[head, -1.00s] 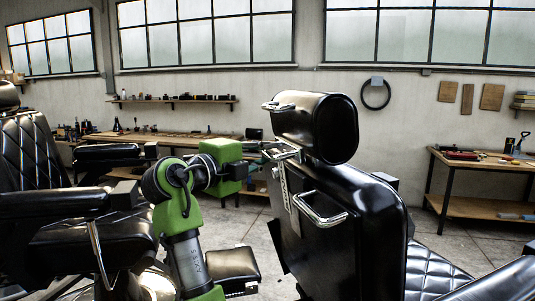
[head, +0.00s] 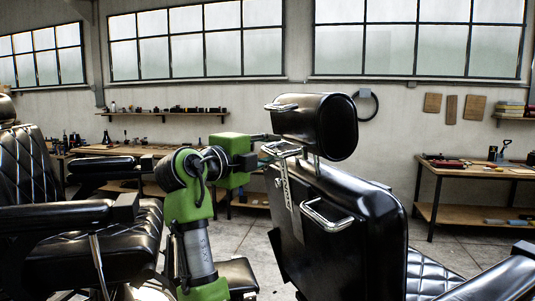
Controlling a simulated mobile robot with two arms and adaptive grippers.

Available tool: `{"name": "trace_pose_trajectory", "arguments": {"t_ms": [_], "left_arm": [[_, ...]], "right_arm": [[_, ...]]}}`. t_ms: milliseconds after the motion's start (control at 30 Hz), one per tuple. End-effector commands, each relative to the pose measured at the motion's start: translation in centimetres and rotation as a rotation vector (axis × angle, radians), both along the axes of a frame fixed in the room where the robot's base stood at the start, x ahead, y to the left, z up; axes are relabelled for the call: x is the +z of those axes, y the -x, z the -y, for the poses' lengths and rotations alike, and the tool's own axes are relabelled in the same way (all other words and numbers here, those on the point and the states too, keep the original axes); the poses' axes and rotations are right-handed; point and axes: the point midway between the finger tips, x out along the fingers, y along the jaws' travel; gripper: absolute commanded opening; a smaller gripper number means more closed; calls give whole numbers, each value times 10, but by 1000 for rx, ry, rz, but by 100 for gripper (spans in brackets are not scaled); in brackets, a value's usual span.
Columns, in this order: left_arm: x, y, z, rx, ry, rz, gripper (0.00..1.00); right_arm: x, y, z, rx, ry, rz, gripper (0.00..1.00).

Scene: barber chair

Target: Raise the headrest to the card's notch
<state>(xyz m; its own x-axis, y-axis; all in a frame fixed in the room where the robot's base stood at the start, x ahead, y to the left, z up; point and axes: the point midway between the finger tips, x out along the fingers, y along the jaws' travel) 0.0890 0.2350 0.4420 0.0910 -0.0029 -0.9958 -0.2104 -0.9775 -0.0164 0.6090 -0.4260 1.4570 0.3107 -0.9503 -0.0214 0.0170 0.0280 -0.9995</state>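The black padded headrest (head: 315,127) stands on posts above the black barber chair back (head: 345,230), seen from behind, with a visible gap between them. A chrome handle (head: 281,107) sits on the headrest's rear face. A metal clamp or lever (head: 282,149) sits at the top of the chair back, above a narrow marked strip (head: 286,195). No card can be made out.
A chrome bar handle (head: 327,215) sticks out of the chair back. Another black barber chair (head: 70,220) stands at the left. A workbench (head: 475,172) is at the right, and a long bench and a wall shelf (head: 165,113) are behind. Some floor is clear between.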

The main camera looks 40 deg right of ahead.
Motion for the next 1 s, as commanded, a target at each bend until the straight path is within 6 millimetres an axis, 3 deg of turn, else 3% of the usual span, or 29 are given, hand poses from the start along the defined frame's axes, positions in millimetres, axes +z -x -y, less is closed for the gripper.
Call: {"name": "trace_pose_trajectory", "arguments": {"t_ms": [133, 433, 800, 1000], "left_arm": [[0, 1, 12, -2, 14, -1, 0], [0, 0, -2, -3, -1, 1, 0], [0, 0, 0, -3, 0, 1, 0], [0, -1, 0, -3, 0, 1, 0]], "right_arm": [[-2, 0, 0, -1, -3, -2, 28], [-3, 2, -10, 1, -4, -3, 28], [-1, 25, -81, 2, -4, -2, 28], [0, 33, -106, 0, -4, -3, 28]]}}
